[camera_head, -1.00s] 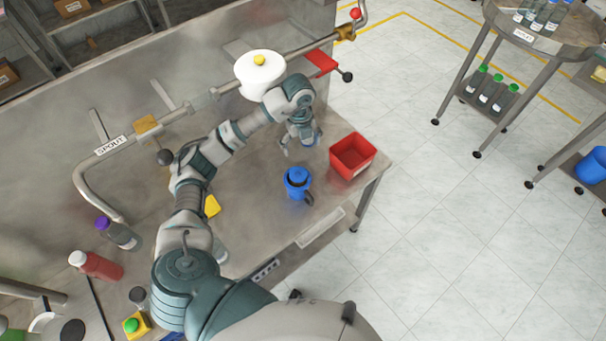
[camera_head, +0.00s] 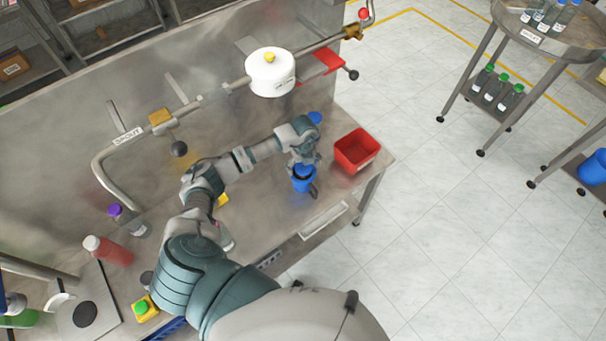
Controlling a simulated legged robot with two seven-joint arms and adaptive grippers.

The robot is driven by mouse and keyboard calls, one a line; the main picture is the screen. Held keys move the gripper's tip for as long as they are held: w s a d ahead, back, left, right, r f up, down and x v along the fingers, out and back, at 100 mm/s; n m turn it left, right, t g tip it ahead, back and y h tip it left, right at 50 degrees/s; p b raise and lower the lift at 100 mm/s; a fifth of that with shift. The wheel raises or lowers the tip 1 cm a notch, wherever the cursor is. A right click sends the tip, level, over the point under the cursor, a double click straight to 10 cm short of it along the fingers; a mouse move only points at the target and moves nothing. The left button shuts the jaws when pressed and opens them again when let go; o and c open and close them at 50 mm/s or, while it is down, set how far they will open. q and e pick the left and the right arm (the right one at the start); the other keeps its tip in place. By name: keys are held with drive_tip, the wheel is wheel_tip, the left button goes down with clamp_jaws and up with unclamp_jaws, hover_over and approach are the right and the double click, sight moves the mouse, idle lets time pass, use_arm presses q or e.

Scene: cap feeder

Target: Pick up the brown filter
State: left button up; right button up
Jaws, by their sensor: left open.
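I cannot make out a brown filter in the head view. A blue cup (camera_head: 303,183) with a dark inside and a dark handle stands on the steel counter (camera_head: 275,222). My left gripper (camera_head: 303,165) is open, pointing down at the rim of the blue cup. The fingers overlap the cup in the picture, and I cannot tell if they touch it. The gripper and wrist hide part of the cup's top. My right gripper is not in view.
A red bin (camera_head: 357,151) stands close right of the cup. A white tank (camera_head: 270,73) sits on the pipe behind. A red bottle (camera_head: 108,250) and a green button on a yellow box (camera_head: 143,308) stand at the left.

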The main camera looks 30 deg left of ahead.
use_arm(q)
drive_tip(key=shift+d+f, duration=0.15)
drive_tip(key=shift+f, duration=0.55)
drive_tip(key=shift+s+a, duration=0.1)
drive_tip(key=shift+a, duration=0.15)
drive_tip(key=c, duration=1.1)
drive_tip(key=shift+s, duration=0.1)
drive_tip(key=c, duration=0.6)
drive_tip(key=shift+o, duration=0.2)
drive_tip(key=shift+d, duration=0.15)
